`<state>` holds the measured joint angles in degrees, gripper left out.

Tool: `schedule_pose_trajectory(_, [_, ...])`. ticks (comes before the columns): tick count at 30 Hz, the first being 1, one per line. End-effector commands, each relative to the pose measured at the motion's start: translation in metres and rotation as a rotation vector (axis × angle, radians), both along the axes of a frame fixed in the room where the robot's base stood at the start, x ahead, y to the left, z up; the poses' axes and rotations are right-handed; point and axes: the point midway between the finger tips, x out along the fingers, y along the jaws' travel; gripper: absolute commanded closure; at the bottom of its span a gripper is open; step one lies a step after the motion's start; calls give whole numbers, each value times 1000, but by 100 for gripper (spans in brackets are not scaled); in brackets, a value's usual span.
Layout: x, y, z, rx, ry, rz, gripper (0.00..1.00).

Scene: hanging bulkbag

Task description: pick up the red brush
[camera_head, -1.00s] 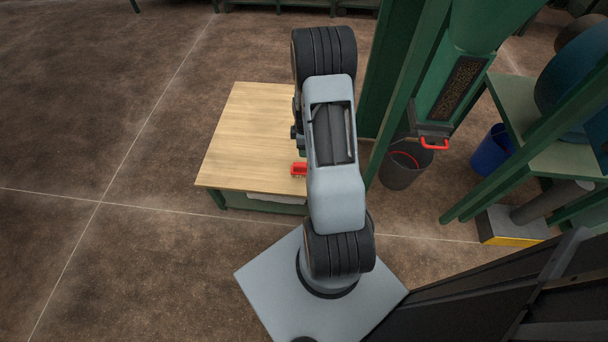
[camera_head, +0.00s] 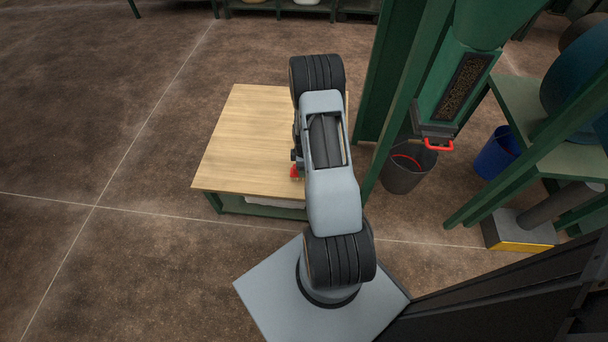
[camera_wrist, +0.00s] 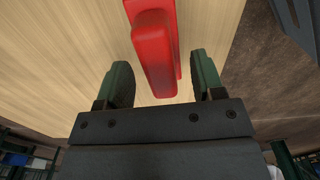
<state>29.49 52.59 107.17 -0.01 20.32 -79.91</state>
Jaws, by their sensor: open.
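The red brush (camera_wrist: 153,52) lies on the wooden table top (camera_wrist: 70,50). In the wrist view its near end reaches into the gap between my two fingers. My gripper (camera_wrist: 160,82) is open, with one green-black finger on each side of the brush and space visible between them and it. In the head view only a small red part of the brush (camera_head: 295,172) shows at the left edge of my arm, which hides the rest and most of my gripper.
The table top (camera_head: 240,140) is bare on its left side. A green frame post (camera_head: 395,100) stands close to the right of the table. A dark bucket (camera_head: 405,175) and a blue bucket (camera_head: 495,152) stand further right.

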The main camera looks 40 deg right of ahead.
Motion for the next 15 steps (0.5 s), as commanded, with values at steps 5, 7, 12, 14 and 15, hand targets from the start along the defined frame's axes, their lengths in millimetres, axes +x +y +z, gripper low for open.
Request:
schedule_pose_trajectory(5, [0, 0, -19, -1, -2, 0, 38])
schedule_pose_trajectory(7, [1, -1, -18, -1, -2, 0, 38])
schedule_pose_trajectory(12, [0, 0, -18, -1, -2, 0, 42])
schedule_pose_trajectory(14, [0, 0, -18, -1, -2, 0, 48])
schedule_pose_trajectory(15, [0, 0, -18, -1, -2, 0, 52])
